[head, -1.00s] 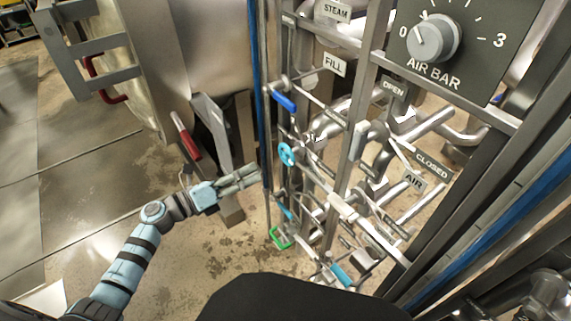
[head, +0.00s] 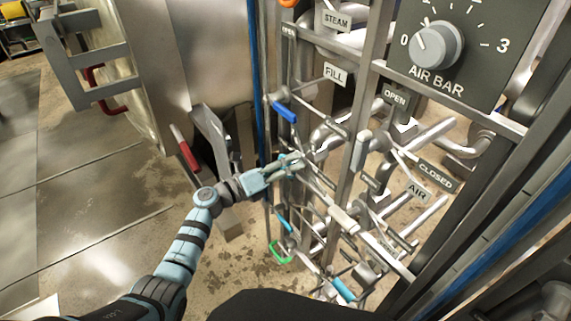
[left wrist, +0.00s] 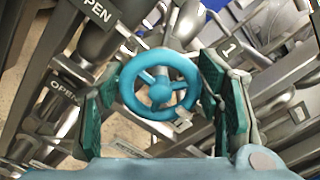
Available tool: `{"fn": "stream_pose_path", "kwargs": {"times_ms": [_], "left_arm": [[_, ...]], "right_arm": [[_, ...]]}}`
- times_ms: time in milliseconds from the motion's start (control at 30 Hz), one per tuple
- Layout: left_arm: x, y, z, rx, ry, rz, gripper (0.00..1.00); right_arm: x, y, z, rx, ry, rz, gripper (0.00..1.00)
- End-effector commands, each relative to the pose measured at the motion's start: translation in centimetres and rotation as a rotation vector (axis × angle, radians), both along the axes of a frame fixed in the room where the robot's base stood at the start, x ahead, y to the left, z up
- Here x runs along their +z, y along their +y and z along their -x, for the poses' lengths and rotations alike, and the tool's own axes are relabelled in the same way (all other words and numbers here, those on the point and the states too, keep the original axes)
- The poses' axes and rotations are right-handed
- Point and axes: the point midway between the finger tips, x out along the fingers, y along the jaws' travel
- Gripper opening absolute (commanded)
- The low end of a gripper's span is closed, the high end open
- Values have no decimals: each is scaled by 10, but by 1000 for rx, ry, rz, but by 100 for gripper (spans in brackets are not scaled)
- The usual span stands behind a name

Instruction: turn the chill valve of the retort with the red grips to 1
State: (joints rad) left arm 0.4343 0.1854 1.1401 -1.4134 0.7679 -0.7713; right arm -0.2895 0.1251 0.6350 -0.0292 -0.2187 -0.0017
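The light blue handwheel (left wrist: 160,92) has spokes and a round hub and faces the left wrist camera. My left gripper (left wrist: 160,74) is open, with one green-padded finger on each side of the wheel. The pads are close to the rim; I cannot tell whether they touch it. In the head view my left gripper (head: 293,164) is at the pipe rack and largely covers the wheel. The retort (head: 205,60) has a red grip (head: 187,155) on a lever. My right gripper is out of view.
A blue lever (head: 285,112) is just above my left gripper. A green handle (head: 279,253) and another blue handle (head: 343,289) are lower. The AIR BAR panel (head: 470,75) and a frame post (head: 362,130) stand to the right. Floor is clear at the left.

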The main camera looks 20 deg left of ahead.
Motion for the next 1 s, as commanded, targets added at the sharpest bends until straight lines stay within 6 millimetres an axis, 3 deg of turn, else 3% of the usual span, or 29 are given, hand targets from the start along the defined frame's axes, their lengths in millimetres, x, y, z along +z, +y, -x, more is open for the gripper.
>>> {"fn": "stream_pose_path", "kwargs": {"times_ms": [33, 167, 567, 1000], "left_arm": [[0, 0, 0, 0, 0, 0, 46], [0, 0, 0, 0, 0, 0, 28], [1, 0, 0, 0, 44, 53, 28], [1, 1, -1, -1, 262, 314, 28]], "right_arm": [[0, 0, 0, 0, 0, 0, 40], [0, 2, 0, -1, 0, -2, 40], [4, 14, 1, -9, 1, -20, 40], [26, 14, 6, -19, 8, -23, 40]]}}
